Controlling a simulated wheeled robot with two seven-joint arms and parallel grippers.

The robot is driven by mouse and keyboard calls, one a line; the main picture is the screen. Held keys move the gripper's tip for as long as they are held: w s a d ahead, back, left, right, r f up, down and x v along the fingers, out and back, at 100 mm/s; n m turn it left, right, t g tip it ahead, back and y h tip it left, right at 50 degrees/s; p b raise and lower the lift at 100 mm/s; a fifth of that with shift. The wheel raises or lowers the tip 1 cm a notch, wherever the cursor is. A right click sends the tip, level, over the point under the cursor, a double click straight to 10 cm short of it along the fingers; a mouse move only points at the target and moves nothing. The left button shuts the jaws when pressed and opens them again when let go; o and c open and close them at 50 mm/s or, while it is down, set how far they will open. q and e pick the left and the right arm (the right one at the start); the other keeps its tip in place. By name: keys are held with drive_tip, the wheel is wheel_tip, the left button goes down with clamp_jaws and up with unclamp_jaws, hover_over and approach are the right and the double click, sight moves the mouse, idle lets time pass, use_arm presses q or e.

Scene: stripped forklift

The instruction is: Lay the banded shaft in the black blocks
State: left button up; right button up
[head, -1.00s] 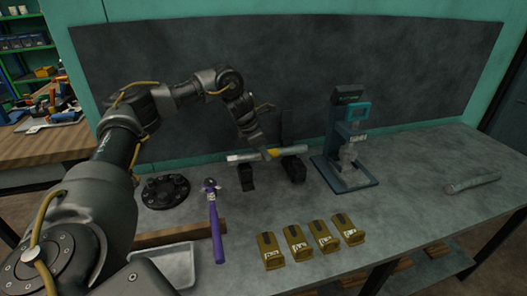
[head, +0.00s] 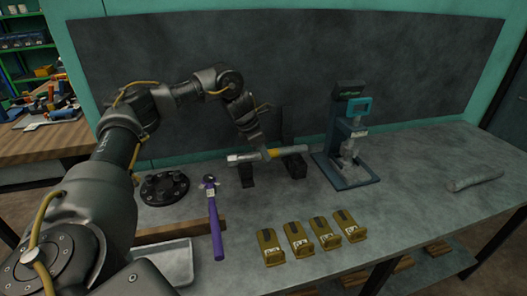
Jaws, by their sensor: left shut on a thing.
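The banded shaft (head: 290,151) is a grey rod with a yellow band near its middle. It lies roughly level across the tops of the two black blocks, the left block (head: 246,178) and the right block (head: 296,167). Whether it rests fully in them or sits just above, I cannot tell. My left gripper (head: 264,153) comes down from above and is shut on the shaft between the blocks, just left of the yellow band. The fingertips are small and partly dark against the shaft. My right gripper is not in view.
A press-like blue stand (head: 345,170) is close to the right of the blocks. A purple-handled hammer (head: 215,225), a black flanged disc (head: 164,188) and a metal tray (head: 165,262) are at left. Several brass-coloured blocks (head: 298,240) line the front. A grey cylinder (head: 474,180) lies at right.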

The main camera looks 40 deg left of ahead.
use_arm(q)
drive_tip(key=shift+d+p, duration=0.1)
drive_tip(key=shift+p, duration=0.2)
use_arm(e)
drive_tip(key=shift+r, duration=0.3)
use_arm(q)
drive_tip(key=o, duration=1.2)
drive_tip(key=shift+c, duration=0.2)
drive_tip(key=shift+s+f, duration=0.1)
drive_tip(key=shift+f, duration=0.1)
drive_tip(key=shift+r, duration=0.45)
drive_tip(key=p+v, duration=0.1)
drive_tip(key=v, duration=0.8)
drive_tip(key=shift+s+a+r+p, duration=0.25)
drive_tip(key=shift+s+r+p, duration=0.05)
drive_tip(key=shift+r, duration=0.25)
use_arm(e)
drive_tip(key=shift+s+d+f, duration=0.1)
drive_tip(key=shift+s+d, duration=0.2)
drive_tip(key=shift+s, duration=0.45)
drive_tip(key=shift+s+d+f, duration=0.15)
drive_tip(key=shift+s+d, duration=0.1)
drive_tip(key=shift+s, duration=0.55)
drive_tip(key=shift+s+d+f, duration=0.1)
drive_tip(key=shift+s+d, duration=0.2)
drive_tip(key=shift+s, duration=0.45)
